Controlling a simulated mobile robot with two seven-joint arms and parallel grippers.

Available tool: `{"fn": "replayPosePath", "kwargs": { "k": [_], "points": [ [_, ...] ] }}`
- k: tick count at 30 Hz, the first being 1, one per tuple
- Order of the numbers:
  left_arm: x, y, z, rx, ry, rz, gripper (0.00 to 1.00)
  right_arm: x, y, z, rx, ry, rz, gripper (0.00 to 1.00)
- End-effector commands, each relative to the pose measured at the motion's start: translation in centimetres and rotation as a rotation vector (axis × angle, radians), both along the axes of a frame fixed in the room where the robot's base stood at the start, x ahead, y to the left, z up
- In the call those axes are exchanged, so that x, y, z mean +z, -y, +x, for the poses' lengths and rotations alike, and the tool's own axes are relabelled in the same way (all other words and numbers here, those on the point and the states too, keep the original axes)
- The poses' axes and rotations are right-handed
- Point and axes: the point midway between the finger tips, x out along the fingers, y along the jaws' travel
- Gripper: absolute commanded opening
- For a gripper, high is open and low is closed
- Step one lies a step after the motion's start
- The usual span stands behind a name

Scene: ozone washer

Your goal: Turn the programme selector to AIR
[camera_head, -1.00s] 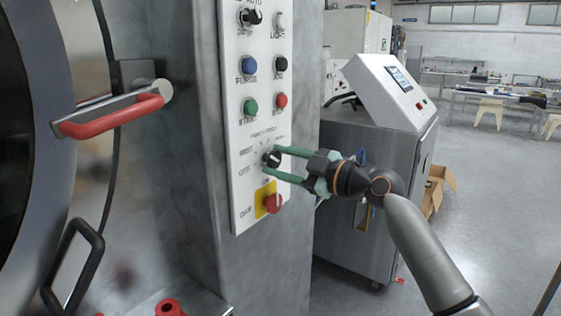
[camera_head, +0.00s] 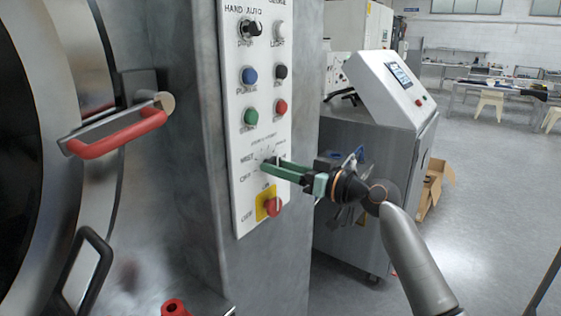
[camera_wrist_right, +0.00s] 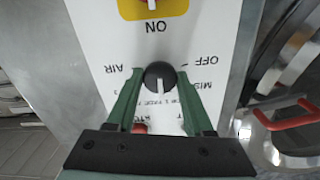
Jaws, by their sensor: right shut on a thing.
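The programme selector is a small black knob (camera_wrist_right: 160,74) with a white line, on the white control panel (camera_wrist_right: 95,40). In the upside-down wrist view, AIR stands left of the knob and OFF right. The white line points down the picture, between AIR and MIST. My right gripper (camera_wrist_right: 160,80) has its green fingers on either side of the knob and is shut on it. In the head view, my right gripper (camera_head: 268,167) reaches the panel from the right and mostly hides the knob. My left gripper is out of view.
A red switch (camera_head: 273,207) on a yellow plate sits just below the selector. Several buttons, including a green one (camera_head: 251,117), are above. A red door handle (camera_head: 118,135) juts out at the left. A grey cabinet (camera_head: 345,225) stands behind my right arm.

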Motion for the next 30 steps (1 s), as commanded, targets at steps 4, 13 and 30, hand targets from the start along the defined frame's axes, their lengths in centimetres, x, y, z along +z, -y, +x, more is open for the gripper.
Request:
{"fn": "replayPosePath", "kwargs": {
  "k": [4,13,30],
  "points": [
    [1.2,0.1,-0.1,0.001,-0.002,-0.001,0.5,0.2,0.0,0.0,0.0,-0.117,0.084,0.0],
    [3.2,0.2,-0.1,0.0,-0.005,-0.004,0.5,0.3,0.0,0.0,0.0,-0.349,0.251,0.0],
    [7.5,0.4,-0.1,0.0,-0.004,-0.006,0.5,0.3,-0.1,0.0,0.0,-0.787,0.569,0.0]
  ]
}}
